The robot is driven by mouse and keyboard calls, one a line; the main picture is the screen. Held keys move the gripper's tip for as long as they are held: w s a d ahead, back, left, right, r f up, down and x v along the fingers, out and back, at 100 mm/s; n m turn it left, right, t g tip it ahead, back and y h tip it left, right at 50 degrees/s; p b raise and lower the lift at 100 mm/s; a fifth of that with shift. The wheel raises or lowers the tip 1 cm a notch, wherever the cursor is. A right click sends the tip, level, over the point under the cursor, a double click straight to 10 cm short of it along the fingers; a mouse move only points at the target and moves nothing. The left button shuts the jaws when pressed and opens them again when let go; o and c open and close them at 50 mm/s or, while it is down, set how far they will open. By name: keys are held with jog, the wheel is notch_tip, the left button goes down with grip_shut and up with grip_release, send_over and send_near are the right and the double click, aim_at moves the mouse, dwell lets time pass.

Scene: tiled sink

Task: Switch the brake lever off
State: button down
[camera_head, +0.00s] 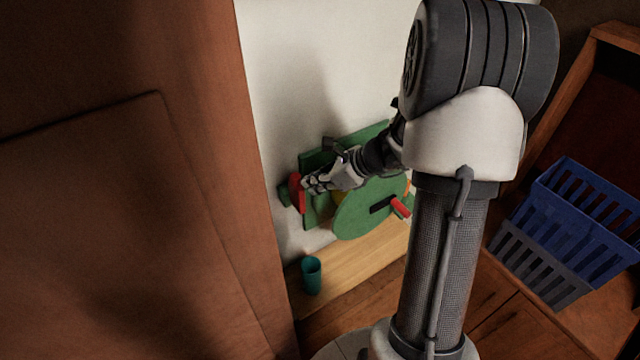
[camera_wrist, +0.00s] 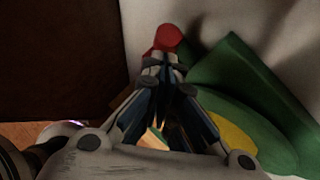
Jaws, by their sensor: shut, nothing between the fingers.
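A green panel (camera_head: 318,214) is fixed on the white wall, with a large green disc (camera_head: 352,218) on its front. A red lever (camera_head: 296,193) is at the panel's left side, and its red end (camera_wrist: 168,37) shows at the top of the wrist view. A second red handle (camera_head: 401,207) on a dark bar sits on the disc's right part. My gripper (camera_head: 308,184) is shut and empty, with its fingertips at the red lever. In the wrist view the fingertips (camera_wrist: 160,62) are just below the red end. I cannot tell whether they touch it.
A teal cup (camera_head: 311,275) stands on the wooden ledge (camera_head: 366,262) below the panel. A brown wooden cabinet (camera_head: 130,200) fills the left, close to the lever. Blue and grey crates (camera_head: 575,225) are at the right.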

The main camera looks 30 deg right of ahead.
aim_at(298, 191)
jog(key=shift+a, duration=0.1)
jog(key=shift+a+r+h+b, duration=0.1)
jog(key=shift+a+h+b, duration=0.2)
jog(key=shift+a+b, duration=0.1)
jog(key=shift+a, duration=0.15)
jog(key=shift+a+n+h+b, duration=0.5)
jog(key=shift+a+h+b, duration=0.3)
jog(key=shift+a, duration=0.05)
jog(key=a+h+b, duration=0.1)
jog(key=a+h, duration=0.1)
jog(key=a, duration=0.1)
jog(key=a+b, duration=0.1)
jog(key=shift+s+a+f+n+h+b, duration=0.15)
jog(key=shift+a+f+n+h+b, duration=0.15)
jog(key=shift+n+h+b, duration=0.1)
jog(key=shift+d+f, duration=0.1)
jog(key=shift+d, duration=0.3)
